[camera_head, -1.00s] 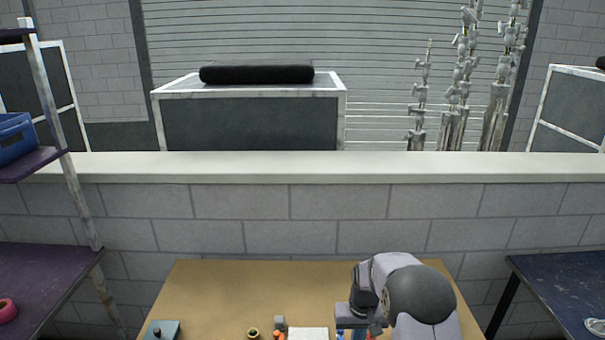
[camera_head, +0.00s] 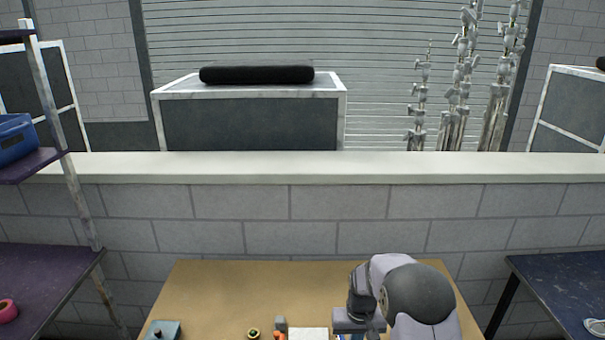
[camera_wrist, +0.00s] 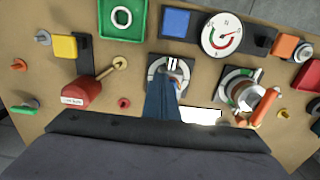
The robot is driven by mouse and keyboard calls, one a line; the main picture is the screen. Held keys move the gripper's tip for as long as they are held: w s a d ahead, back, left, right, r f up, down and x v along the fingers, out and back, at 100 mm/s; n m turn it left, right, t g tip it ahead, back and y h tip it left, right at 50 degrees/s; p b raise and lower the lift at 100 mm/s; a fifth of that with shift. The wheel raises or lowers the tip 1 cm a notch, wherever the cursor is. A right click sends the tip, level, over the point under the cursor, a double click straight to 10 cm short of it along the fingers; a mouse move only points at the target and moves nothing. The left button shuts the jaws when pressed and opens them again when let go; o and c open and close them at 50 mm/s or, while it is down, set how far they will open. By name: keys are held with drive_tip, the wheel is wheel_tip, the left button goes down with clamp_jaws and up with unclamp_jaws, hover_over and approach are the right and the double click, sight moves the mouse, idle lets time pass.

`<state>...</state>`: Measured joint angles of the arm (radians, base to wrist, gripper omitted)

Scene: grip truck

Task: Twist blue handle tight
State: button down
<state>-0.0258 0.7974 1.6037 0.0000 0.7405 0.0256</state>
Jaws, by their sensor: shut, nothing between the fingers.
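My gripper (camera_wrist: 160,130) appears as a dark body across the bottom of the wrist view.
Around the handle on the tan tabletop (camera_head: 240,290) are a red block (camera_wrist: 82,92), a green-framed box (camera_wrist: 121,18), a blue square (camera_wrist: 177,23), a white gauge (camera_wrist: 221,34) and a metal valve with an orange handle (camera_wrist: 265,106). A brick wall stands behind.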

drive_tip(key=shift+s+a, duration=0.35)
drive_tip(key=shift+a, duration=0.15)
idle(0.4)
drive_tip(key=shift+w+d, duration=0.1)
drive_tip(key=shift+d, duration=0.15)
idle(0.4)
wheel_tip(320, 180, up, 8)
drive_tip(key=p, duration=0.6)
idle(0.3)
drive_tip(key=shift+w, duration=0.1)
